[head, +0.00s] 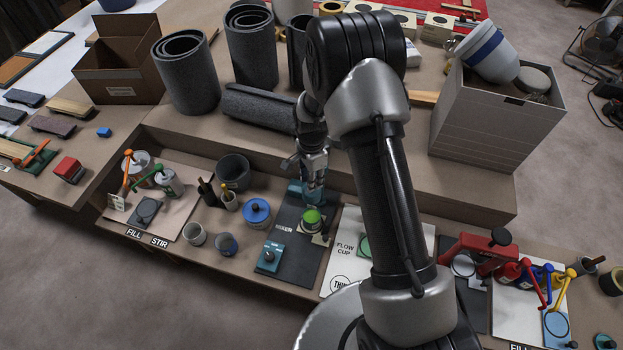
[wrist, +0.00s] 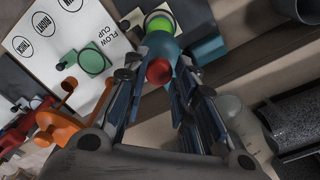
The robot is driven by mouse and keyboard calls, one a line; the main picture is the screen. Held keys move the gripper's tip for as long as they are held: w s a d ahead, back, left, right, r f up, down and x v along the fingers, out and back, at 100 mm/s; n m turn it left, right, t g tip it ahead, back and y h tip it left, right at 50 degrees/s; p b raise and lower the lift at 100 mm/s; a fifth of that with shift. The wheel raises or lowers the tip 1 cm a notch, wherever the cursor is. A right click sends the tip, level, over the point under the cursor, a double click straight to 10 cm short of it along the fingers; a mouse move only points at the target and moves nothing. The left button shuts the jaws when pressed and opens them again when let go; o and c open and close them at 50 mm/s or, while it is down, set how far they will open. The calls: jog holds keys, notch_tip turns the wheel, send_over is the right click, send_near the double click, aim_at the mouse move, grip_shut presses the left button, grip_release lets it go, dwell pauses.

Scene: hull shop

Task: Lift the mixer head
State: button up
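The mixer (head: 294,188) is teal and stands on a dark board (head: 285,225) lettered MIXER, partly hidden behind my gripper (head: 313,168). In the wrist view the teal mixer head (wrist: 160,45) ends in a red knob (wrist: 159,71). A round vessel with a bright green top (head: 312,217) stands just in front of the mixer; it also shows in the wrist view (wrist: 159,22). My gripper (wrist: 157,80) is open, with a finger on each side of the red knob. Whether either finger touches the knob I cannot tell.
A teal control box (head: 269,257) with a dark knob sits at the board's front. A blue-lidded tin (head: 257,212) and dark pot (head: 234,172) stand left. The white flow cup sheet (head: 345,268) lies right.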

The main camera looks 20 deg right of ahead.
jog(key=shift+o, duration=1.4)
jog(key=shift+r, duration=0.15)
jog(key=shift+o, duration=0.7)
notch_tip(320, 180, up, 12)
